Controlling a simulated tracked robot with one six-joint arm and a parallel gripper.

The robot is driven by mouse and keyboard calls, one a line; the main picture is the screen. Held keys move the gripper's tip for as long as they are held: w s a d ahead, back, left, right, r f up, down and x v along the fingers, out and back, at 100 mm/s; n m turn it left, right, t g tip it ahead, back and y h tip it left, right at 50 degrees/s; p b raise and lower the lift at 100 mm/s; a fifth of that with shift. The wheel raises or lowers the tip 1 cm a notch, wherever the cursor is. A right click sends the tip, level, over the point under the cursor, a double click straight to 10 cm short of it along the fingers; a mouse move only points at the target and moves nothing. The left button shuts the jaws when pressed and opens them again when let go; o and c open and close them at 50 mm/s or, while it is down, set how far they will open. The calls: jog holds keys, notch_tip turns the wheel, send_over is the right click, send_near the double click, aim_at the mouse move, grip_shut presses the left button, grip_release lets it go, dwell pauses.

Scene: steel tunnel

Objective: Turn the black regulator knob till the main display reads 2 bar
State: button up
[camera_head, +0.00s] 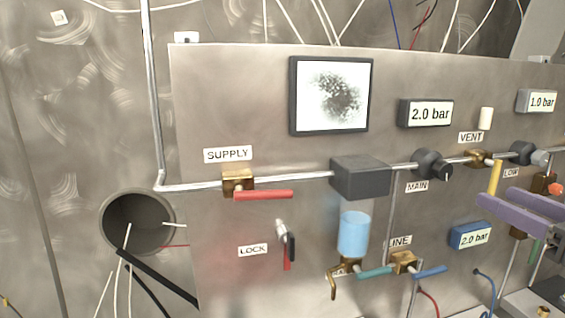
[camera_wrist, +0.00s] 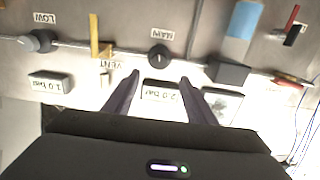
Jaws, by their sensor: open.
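The black regulator knob (camera_head: 433,164) sits on the pipe above the MAIN label, with a pale pointer mark on its face. It also shows in the inverted wrist view (camera_wrist: 160,56), just beyond the fingertips. The main display (camera_head: 428,113) above it reads 2.0 bar; it shows between the fingers in the wrist view (camera_wrist: 160,93). My gripper (camera_head: 494,196), with purple fingers, is at the right of the head view. In the wrist view my gripper (camera_wrist: 159,77) is open and empty, its fingers apart from the knob.
A yellow lever (camera_head: 495,177) stands close to my fingers near the VENT valve. The LOW knob (camera_head: 523,152) is at the right, below a 1.0 bar display (camera_head: 541,101). A blue-framed display (camera_head: 471,237) reads 2.0 bar. The red SUPPLY lever (camera_head: 263,195) is at the left.

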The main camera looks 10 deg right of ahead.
aim_at(447, 173)
dwell(0.4)
jog(key=shift+w+a, duration=0.15)
jog(key=shift+w, duration=3.3)
jog(key=shift+w+a, duration=0.1)
jog(key=shift+w, duration=3.3)
jog(key=c, duration=1)
